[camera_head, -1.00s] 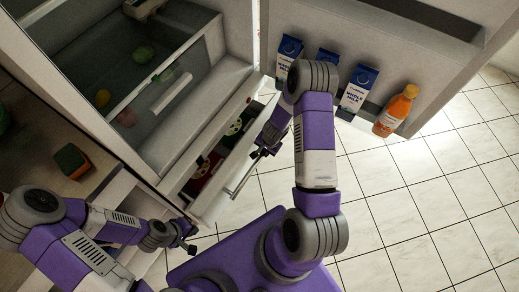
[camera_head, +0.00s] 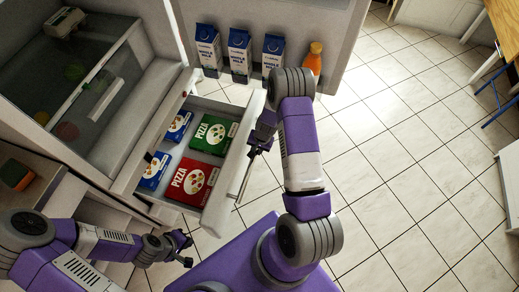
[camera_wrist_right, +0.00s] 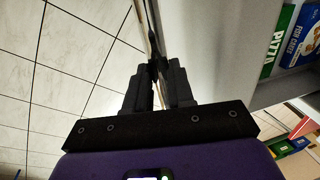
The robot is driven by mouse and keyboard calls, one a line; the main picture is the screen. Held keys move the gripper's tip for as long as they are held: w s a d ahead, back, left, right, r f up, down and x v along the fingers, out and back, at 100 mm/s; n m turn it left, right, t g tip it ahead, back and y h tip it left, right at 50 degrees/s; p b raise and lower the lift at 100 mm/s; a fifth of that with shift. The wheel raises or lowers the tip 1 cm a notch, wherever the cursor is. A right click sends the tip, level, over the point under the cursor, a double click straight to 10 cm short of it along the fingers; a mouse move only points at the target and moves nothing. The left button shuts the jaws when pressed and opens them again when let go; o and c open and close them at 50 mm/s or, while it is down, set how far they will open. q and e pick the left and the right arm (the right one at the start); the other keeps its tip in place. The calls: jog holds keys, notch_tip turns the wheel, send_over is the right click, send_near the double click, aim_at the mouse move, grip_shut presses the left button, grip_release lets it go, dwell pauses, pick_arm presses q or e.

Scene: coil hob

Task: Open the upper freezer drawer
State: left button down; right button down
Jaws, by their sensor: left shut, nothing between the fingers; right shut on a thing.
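The upper freezer drawer (camera_head: 219,219) is pulled well out below the fridge compartment. Inside lie a green pizza box (camera_head: 213,134), a red pizza box (camera_head: 190,183) and blue boxes (camera_head: 154,171). A thin bar handle (camera_head: 243,182) runs along its front. My right gripper (camera_head: 261,145) is shut on this handle. In the right wrist view the fingers (camera_wrist_right: 156,72) close around the bar, beside the drawer front. My left gripper (camera_head: 187,250) is shut and empty, low at the left, apart from the drawer.
The fridge door stands wide open at the back with milk cartons (camera_head: 239,52) and an orange bottle (camera_head: 313,60) on its shelf. A sponge (camera_head: 15,174) lies on a counter at left. Tiled floor (camera_head: 400,150) is free at right.

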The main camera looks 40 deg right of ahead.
jog(key=shift+s+d, duration=0.15)
jog(key=shift+s, duration=0.1)
jog(key=c, duration=1)
grip_release()
jog(key=r+p, duration=0.1)
jog(key=r, duration=0.1)
jog(key=s+r, duration=0.1)
jog(key=r, duration=0.2)
jog(key=d+r+p, duration=0.1)
jog(key=r, duration=0.1)
jog(key=shift+s+r+p, duration=0.15)
jog(key=shift+r+p, duration=0.05)
jog(key=shift+p, duration=0.15)
